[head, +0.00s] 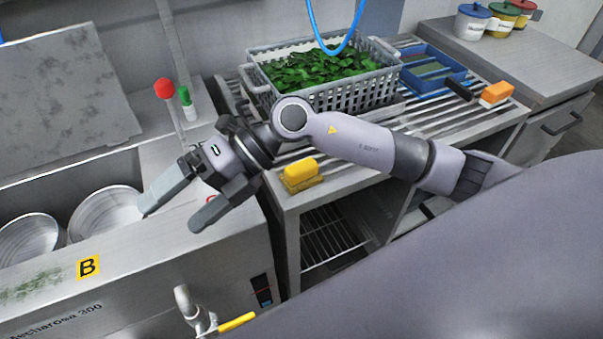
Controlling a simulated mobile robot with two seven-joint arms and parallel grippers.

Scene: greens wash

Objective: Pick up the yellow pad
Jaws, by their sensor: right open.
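The yellow pad (301,170) lies at the front left corner of the slatted steel table. It seems to rest on a darker yellow piece. My right gripper (172,216) is open and empty, to the left of the pad, over the front top of the steel machine marked B. Its two fingers point down-left, away from the pad. The pad is in plain view, just below my right forearm. My left gripper is not in view.
A grey basket (355,92) of green leaves stands behind my right arm. A blue tray (432,70), a black item and an orange block (496,93) lie to the right.

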